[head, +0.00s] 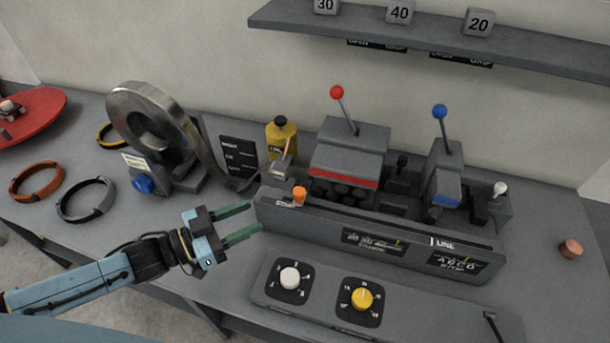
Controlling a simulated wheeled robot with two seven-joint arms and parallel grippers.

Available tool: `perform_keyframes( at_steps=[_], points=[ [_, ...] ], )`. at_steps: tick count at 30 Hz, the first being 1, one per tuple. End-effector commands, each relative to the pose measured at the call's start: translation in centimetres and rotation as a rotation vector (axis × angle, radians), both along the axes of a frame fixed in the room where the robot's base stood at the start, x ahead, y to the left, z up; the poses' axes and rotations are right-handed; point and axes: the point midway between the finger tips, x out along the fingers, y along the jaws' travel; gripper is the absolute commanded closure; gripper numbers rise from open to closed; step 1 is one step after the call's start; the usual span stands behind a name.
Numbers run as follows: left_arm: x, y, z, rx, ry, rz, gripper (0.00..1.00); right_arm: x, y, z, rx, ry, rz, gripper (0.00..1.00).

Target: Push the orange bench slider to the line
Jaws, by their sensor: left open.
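The orange bench slider (299,196) is a small orange knob at the left end of the grey bench unit (330,222), on its front top edge. A white line mark with the word LINE (441,243) is on the unit's front face, well to the right of the slider. My left gripper (256,218) is open, with two green fingers pointing right toward the unit's left end. It looks empty. The fingertips are left of the orange slider, apart from it in the picture. My right gripper is not in view.
A red-knobbed lever (337,93) and a blue-knobbed lever (440,111) rise behind the slider's edge. A panel with white (290,277) and yellow (362,298) dials lies in front. A yellow bottle (281,136) stands behind left. A copper piece (571,249) lies at right.

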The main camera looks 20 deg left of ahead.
Motion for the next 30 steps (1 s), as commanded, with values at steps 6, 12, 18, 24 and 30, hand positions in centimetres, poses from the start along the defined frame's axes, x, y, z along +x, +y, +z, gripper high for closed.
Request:
perform_keyframes(
  at_steps=[6, 12, 18, 24, 30],
  points=[
    [0.0, 0.4, 0.6, -0.031, -0.024, -0.05, 0.55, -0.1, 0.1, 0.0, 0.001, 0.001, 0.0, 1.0],
    [1.8, -1.6, 0.8, -0.034, -0.027, -0.051, 0.55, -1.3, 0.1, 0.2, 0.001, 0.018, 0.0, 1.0],
    [4.6, -4.6, 0.8, -0.033, -0.027, -0.049, 0.55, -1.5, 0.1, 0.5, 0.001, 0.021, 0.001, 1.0],
    [7.1, -7.3, 0.7, -0.031, -0.026, -0.049, 0.55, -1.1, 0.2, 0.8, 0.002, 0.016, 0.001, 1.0],
    [8.5, -8.8, 0.6, -0.031, -0.025, -0.049, 0.55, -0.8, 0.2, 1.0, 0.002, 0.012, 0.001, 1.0]
  ],
)
